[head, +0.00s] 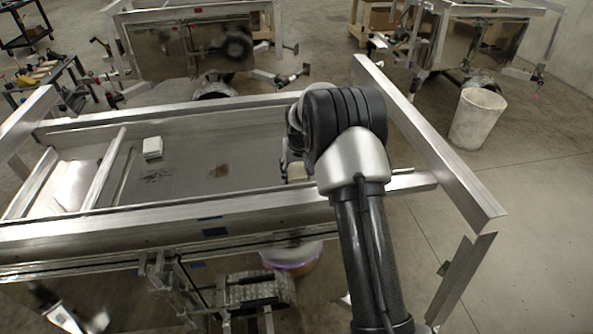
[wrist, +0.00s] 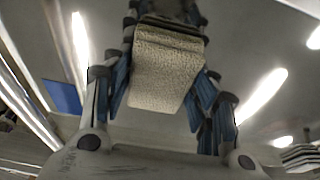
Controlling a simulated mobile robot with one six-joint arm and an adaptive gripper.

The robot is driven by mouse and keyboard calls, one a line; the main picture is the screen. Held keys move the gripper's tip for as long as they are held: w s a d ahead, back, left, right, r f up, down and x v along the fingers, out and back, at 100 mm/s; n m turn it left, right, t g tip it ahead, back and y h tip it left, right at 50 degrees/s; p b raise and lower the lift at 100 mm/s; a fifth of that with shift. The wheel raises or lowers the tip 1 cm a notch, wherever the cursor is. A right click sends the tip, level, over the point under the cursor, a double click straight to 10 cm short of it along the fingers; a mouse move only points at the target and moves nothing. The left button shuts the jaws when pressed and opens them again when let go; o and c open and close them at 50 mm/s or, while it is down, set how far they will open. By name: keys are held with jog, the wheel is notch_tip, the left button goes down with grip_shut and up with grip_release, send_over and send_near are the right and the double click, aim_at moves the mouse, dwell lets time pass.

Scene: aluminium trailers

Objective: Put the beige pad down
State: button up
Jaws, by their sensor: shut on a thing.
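The beige pad (wrist: 155,72) is a speckled block seen in the wrist view. It sits between the blue-sided fingers of my gripper (wrist: 163,28), which is shut on it. In the head view my black and silver arm reaches over the right part of the near trailer (head: 100,228). The arm hides most of my gripper there. A small pale patch shows beside the arm, and I cannot tell if it is the pad. Whether the pad touches a surface is hidden.
A white block (head: 152,148) and a brown patch (head: 219,171) are on the grey trailer bed. Raised metal rails (head: 430,150) edge the trailer. A white bin (head: 477,118) stands on the floor at right. The middle of the bed is mostly clear.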

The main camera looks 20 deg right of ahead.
jog(key=shift+f, duration=0.2)
jog(key=o, duration=0.6)
jog(key=shift+s, duration=0.1)
jog(key=o, duration=0.4)
jog(key=shift+f, duration=0.1)
jog(key=shift+o, duration=0.2)
